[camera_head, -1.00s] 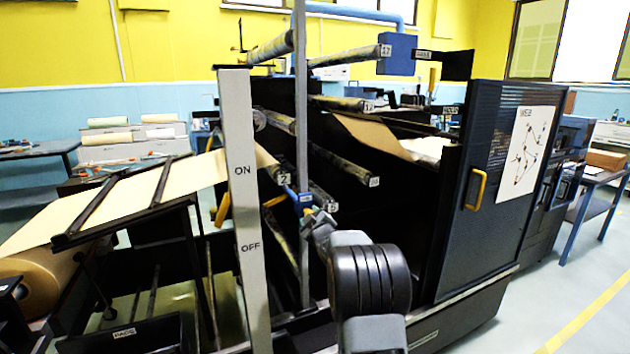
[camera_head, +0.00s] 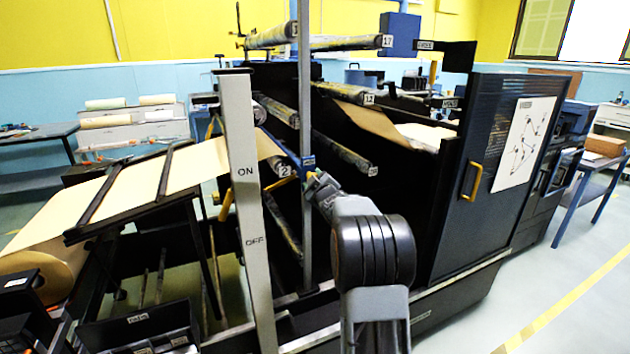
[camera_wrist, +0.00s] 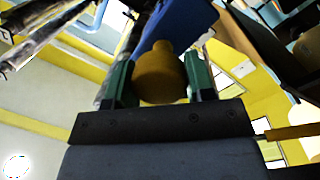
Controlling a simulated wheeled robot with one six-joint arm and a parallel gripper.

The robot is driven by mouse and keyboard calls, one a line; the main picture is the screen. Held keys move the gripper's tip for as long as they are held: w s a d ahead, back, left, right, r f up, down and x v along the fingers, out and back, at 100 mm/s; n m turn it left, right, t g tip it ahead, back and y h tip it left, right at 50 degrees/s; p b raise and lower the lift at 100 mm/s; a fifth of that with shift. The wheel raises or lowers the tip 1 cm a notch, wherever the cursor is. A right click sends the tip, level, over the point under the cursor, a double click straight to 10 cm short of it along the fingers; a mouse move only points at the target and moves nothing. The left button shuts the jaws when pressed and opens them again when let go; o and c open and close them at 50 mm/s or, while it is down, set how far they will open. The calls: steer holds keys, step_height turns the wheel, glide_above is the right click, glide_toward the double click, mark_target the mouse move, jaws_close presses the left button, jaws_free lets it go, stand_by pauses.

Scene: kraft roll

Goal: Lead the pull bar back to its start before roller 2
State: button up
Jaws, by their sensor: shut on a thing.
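The pull bar (camera_wrist: 182,28) is blue with a yellow knob (camera_wrist: 160,76) at its end. In the wrist view my gripper (camera_wrist: 160,62) has its green-sided fingers shut on this knob. In the head view my gripper (camera_head: 312,178) is beside the front post, near the end of roller 2 (camera_head: 284,171). A blue length of the pull bar (camera_head: 281,148) shows above and behind roller 2, running back to the left. The kraft paper (camera_head: 195,170) rises from the supply roll (camera_head: 47,275) over a sloped frame towards roller 2. The bar's far end is hidden.
A grey ON/OFF post (camera_head: 248,190) stands left of my gripper, and a thin upright post (camera_head: 305,90) is right beside it. Roller 20 (camera_head: 345,153) and roller 12 (camera_head: 345,92) jut out to the right. The dark cabinet door (camera_head: 480,150) has a yellow handle.

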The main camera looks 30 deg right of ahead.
steer(key=shift+r, duration=0.1)
steer(key=shift+w+a+r, duration=0.15)
steer(key=shift+a+r, duration=0.75)
steer(key=shift+r, duration=0.1)
steer(key=shift+w+a+r, duration=0.1)
steer(key=shift+a+r, duration=0.8)
steer(key=shift+r, duration=0.1)
steer(key=shift+w+a+f+b, duration=0.2)
steer(key=shift+a+b, duration=0.75)
steer(key=shift+b, duration=0.4)
steer(key=shift+w+a+f+b, duration=0.1)
steer(key=shift+a+f+b, duration=0.05)
steer(key=shift+a+b, duration=1.05)
steer(key=shift+w+a+f+b, duration=0.15)
steer(key=shift+a+b, duration=0.6)
steer(key=shift+b, duration=0.75)
steer(key=shift+f, duration=0.1)
